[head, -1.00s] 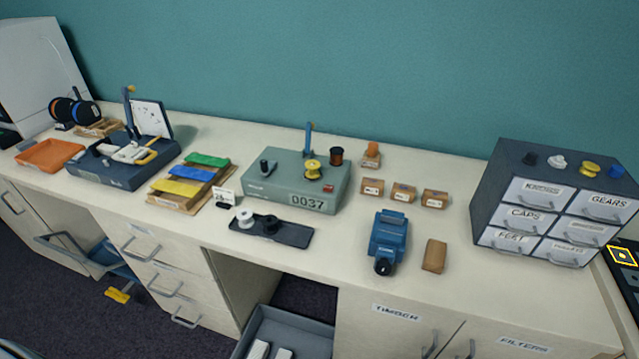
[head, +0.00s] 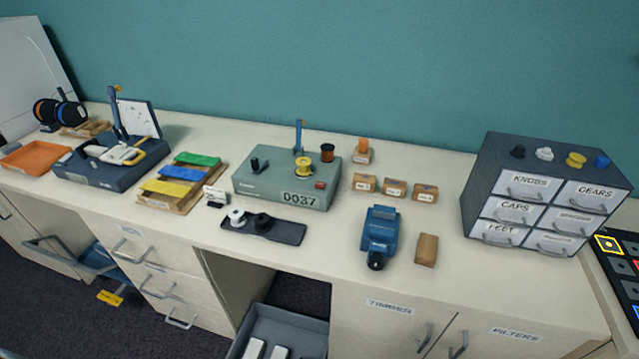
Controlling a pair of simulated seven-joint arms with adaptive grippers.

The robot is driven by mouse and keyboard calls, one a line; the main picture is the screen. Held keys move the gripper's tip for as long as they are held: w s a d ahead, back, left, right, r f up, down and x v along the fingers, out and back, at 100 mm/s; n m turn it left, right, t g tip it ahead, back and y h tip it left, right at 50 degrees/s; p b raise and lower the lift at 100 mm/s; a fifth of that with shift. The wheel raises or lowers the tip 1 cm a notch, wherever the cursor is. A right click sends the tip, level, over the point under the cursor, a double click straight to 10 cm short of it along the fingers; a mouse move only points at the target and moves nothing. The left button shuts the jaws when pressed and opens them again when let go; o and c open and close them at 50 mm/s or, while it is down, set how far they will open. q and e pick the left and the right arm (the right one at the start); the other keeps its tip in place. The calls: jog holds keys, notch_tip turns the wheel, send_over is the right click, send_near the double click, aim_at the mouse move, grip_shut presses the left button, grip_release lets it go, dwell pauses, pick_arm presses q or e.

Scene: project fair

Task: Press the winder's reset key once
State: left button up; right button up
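The winder (head: 262,190) is a grey-green box on the middle of the bench, with a counter reading 0037 (head: 300,199) on its front. A small red key (head: 320,185) sits on its right front corner. A yellow spool (head: 303,167) and a dark knob or crank (head: 258,165) stand on its top. A blue-grey post rises behind the spool. Nothing covers the red key. Neither of my grippers shows in the head view.
A black tray with spools (head: 290,232) lies in front of the winder. Small brown boxes (head: 395,188), a blue device (head: 381,232) and a brown block (head: 426,250) stand to its right. A labelled drawer cabinet (head: 540,195) stands further right.

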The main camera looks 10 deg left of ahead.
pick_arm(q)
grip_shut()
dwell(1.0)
